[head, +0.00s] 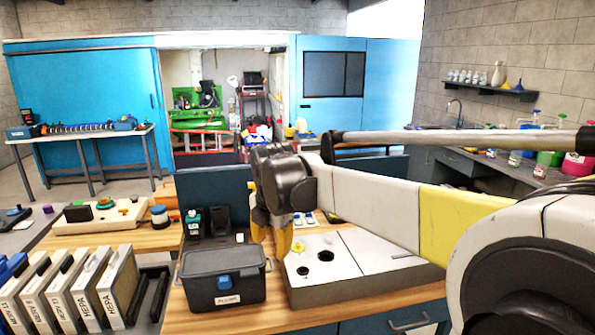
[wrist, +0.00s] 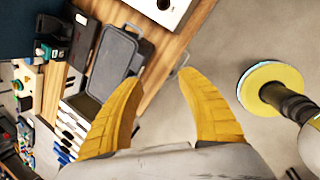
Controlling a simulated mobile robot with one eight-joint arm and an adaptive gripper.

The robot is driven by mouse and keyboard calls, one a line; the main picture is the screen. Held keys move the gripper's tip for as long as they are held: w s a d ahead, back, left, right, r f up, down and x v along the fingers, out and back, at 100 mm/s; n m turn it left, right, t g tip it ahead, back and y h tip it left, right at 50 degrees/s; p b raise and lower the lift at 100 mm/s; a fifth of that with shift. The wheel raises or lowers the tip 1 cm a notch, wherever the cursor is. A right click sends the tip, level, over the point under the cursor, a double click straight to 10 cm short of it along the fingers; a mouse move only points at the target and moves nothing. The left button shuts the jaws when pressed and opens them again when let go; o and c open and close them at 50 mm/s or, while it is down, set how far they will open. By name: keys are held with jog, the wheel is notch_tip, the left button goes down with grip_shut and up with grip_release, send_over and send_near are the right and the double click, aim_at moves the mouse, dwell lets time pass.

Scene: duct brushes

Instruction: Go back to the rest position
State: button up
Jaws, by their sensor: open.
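My gripper (head: 270,232) shows in the head view with its yellow fingers pointing down, between the dark lidded bin and the pale box with round holes. In the wrist view my gripper (wrist: 160,105) has its two yellow fingers spread apart with nothing between them. My arm reaches in from the right of the head view. No duct brush is clearly seen in the gripper.
A grey lidded bin (head: 222,282) stands on the wooden bench, left of the pale box (head: 345,272) with round holes. HEPA filters (head: 88,290) stand in a rack at the lower left. A yellow disc (wrist: 272,88) shows right in the wrist view.

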jog(key=s+d+m+t+b, duration=0.2)
jog(key=s+d+m, duration=1.15)
jog(key=d, duration=0.35)
jog(key=s+d+f+m, duration=0.4)
jog(key=s+m, duration=0.2)
jog(key=m, duration=0.1)
jog(key=s+d+f+m+t+h+b, duration=0.1)
jog(key=s+d+f+m, duration=0.3)
jog(key=s+m, duration=0.3)
jog(key=shift+s+d+f+m+b, duration=0.3)
jog(key=shift+d+f+m, duration=0.05)
jog(key=shift+d+m, duration=0.45)
jog(key=shift+t, duration=0.3)
